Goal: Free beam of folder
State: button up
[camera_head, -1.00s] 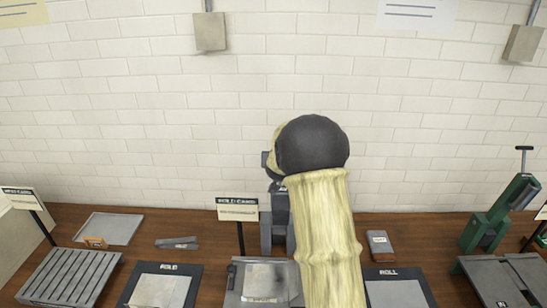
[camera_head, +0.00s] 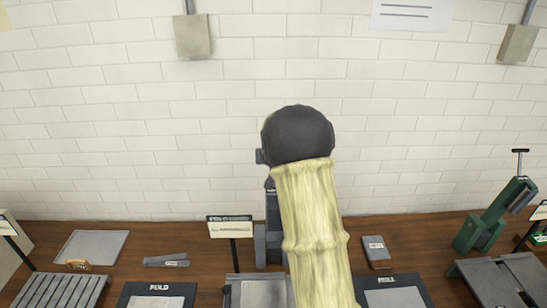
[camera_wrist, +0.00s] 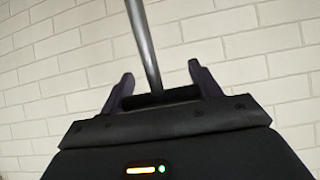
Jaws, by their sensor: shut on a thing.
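My arm hides my gripper in the head view. In the wrist view my gripper (camera_wrist: 163,85) has its two dark fingers shut on a dark bar (camera_wrist: 160,97) lying crosswise between them. A thin grey metal rod (camera_wrist: 143,45) runs up from this bar out of the picture. In the head view a grey upright machine (camera_head: 270,232) stands on the bench just left of my arm, partly hidden by it. I cannot tell for sure that it is the folder, or see its beam clearly.
A label stand (camera_head: 230,227) stands left of the grey machine. A green press (camera_head: 495,215) stands at right. A white brick wall (camera_head: 130,130) closes the back.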

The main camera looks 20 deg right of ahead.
jog(key=o, duration=1.1)
jog(key=shift+s+f, duration=0.25)
jog(key=shift+f, duration=0.4)
jog(key=o, duration=0.3)
jog(key=shift+w, duration=0.25)
jog(key=v, duration=1.7)
jog(key=shift+r+p, duration=0.4)
jog(key=shift+s+a+f, duration=0.1)
jog(key=shift+a, duration=0.05)
